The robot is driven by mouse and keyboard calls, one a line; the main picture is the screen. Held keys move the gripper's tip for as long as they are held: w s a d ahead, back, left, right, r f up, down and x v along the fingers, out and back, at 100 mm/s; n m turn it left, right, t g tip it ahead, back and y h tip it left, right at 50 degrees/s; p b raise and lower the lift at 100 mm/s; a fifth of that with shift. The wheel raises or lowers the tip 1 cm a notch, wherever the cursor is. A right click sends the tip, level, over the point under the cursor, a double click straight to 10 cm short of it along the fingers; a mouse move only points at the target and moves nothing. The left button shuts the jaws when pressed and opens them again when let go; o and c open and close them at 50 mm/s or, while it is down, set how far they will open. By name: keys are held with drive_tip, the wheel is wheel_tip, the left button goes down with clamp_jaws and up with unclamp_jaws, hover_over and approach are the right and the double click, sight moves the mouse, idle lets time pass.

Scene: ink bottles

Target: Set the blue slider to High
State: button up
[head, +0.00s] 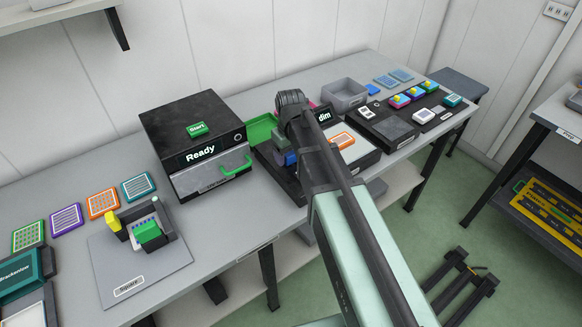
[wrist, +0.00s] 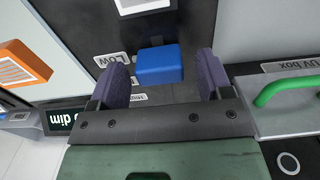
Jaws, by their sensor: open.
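The blue slider (wrist: 160,65) is a small rounded block on a dark panel (wrist: 190,20) in the wrist view. A LOW label (wrist: 112,58) lies beside it at the left. Another white label (wrist: 138,98) lies nearer my gripper, partly covered and too small to read surely. My gripper (wrist: 162,72) is open, its two purple fingers on either side of the slider with a gap to each; I cannot tell its height over the panel.
The box with the "Ready" display (head: 201,152) and a green handle (head: 235,166) stands left of my arm. A display reading "dim" (head: 324,116) and an orange plate (head: 343,139) are right of it. A grey bin (head: 345,97) stands behind. Plates lie along the bench's left end.

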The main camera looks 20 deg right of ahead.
drive_tip(key=shift+f, duration=0.3)
drive_tip(key=c, duration=1.3)
drive_tip(key=w+a, duration=0.1)
drive_tip(key=w, duration=0.1)
drive_tip(key=w+a, duration=0.1)
drive_tip(key=w, duration=0.2)
drive_tip(key=w+a, duration=0.1)
drive_tip(key=w, duration=0.2)
drive_tip(key=o, duration=1.3)
drive_tip(key=shift+r, duration=0.1)
wheel_tip(320, 180, up, 11)
drive_tip(key=p, duration=1.1)
